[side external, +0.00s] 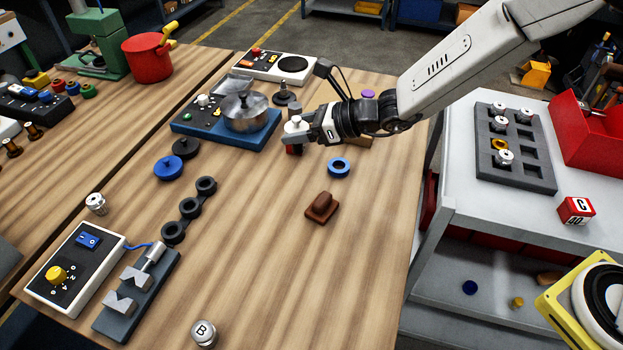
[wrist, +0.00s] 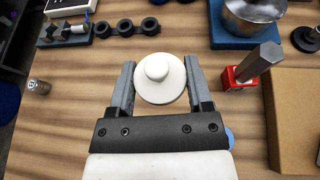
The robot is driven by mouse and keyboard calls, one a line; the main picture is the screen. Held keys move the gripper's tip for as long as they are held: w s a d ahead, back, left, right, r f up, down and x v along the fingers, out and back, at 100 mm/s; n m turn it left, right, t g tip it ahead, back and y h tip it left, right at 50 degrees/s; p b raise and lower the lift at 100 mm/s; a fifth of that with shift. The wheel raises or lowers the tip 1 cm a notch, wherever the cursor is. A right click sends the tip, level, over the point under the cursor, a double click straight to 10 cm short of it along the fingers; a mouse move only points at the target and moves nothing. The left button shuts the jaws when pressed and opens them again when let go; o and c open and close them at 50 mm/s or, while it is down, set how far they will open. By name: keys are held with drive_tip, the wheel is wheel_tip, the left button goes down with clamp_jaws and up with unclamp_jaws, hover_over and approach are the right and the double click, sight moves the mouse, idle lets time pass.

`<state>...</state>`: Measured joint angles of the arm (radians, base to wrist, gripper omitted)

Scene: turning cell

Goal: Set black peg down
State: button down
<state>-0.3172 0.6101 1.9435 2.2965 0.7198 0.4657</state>
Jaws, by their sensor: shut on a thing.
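My gripper (side external: 297,136) is shut on a white round disc with a small knob on top (wrist: 158,92), with one finger on each side of it. It hangs above the wooden table in the side view. No black peg shows between the fingers. A dark grey angular peg (wrist: 262,57) stands in a red block (wrist: 232,78) to the right of the fingers in the wrist view. A black knobbed disc (side external: 186,147) lies on the table left of my gripper. A dark upright piece with a wide base (side external: 285,94) stands behind; its identity is unclear.
A blue-based unit with a metal pot (side external: 245,112) stands left of and behind my gripper. A blue ring (side external: 339,167), a brown block (side external: 322,207) and a blue knobbed disc (side external: 168,167) lie around it. The wooden table (side external: 260,260) is clear toward the front.

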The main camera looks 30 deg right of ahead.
drive_tip(key=s+d, duration=0.4)
drive_tip(key=d, duration=1.2)
drive_tip(key=s+d+m+t, duration=0.1)
drive_tip(key=s+d, duration=0.8)
drive_tip(key=s, duration=0.1)
drive_tip(key=shift+d+r+h, duration=0.15)
drive_tip(key=shift+d+h, duration=0.15)
drive_tip(key=shift+w+f, duration=1.55)
drive_tip(key=shift+w, duration=0.65)
drive_tip(key=shift+w+f, duration=1.55)
drive_tip(key=shift+w, duration=0.7)
drive_tip(key=shift+w+f, duration=1.55)
drive_tip(key=shift+w, duration=0.65)
